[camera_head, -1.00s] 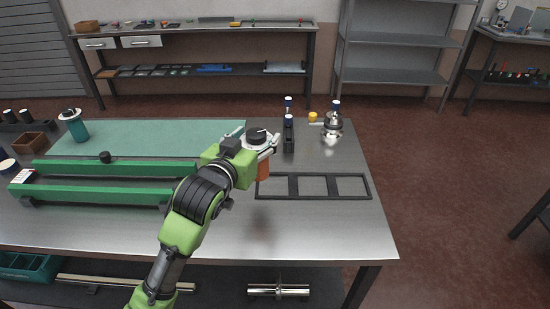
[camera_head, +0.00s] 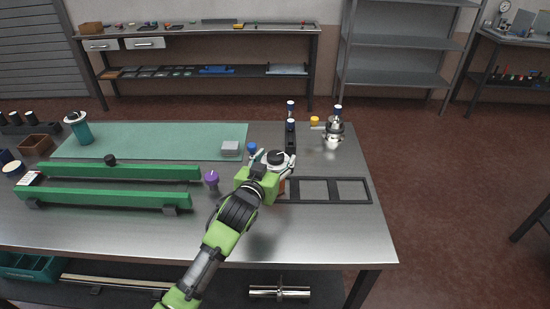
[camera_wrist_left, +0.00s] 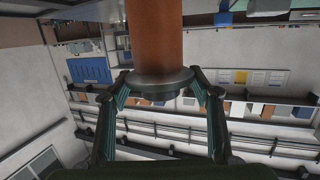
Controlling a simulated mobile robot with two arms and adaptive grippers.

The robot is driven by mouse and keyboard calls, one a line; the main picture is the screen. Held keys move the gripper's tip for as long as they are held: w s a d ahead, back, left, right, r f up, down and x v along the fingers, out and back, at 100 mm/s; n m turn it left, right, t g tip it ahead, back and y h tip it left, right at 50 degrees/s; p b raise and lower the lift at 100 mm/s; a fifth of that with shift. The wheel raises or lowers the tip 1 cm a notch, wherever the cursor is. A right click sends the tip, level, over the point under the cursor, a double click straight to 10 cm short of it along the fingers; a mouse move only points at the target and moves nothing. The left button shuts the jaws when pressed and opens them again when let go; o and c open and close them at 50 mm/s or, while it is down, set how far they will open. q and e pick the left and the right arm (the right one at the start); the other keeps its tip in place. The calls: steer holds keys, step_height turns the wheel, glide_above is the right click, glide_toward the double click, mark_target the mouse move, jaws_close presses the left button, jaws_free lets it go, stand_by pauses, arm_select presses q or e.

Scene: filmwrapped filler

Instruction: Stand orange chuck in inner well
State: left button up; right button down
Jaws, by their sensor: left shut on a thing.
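My left gripper (camera_head: 272,165) is shut on the orange chuck and holds it at the left end of the black frame. In the left wrist view the chuck is an orange cylinder (camera_wrist_left: 155,35) with a grey collar between the fingers (camera_wrist_left: 160,88). In the head view only a bit of its orange side (camera_head: 282,187) shows below the gripper. The black three-well frame (camera_head: 322,203) lies flat on the metal table. Its middle and right wells look empty. The left well is mostly hidden by my gripper, so I cannot tell whether the chuck is within it.
A purple-topped piece (camera_head: 211,180) stands left of my gripper. Green rails (camera_head: 110,197) lie at left. A dark blue-capped stand (camera_head: 290,135) and a shiny metal piece (camera_head: 334,133) stand behind the frame.

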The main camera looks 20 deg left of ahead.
arm_select(q)
steer(key=shift+r, duration=0.2)
steer(key=shift+f, duration=0.15)
steer(key=o, duration=2.1)
steer(key=shift+f, duration=0.15)
steer(key=shift+s, duration=0.1)
steer(key=shift+r, duration=0.2)
steer(key=shift+s+f, duration=0.1)
steer(key=shift+s, duration=0.1)
steer(key=s, duration=0.3)
steer(key=s+r+b, duration=0.1)
steer(key=s, duration=0.3)
steer(key=s+r, duration=0.1)
steer(key=s, duration=0.3)
steer(key=shift+s+a+r+b, duration=0.15)
steer(key=shift+r+b, duration=0.1)
steer(key=shift+b, duration=0.05)
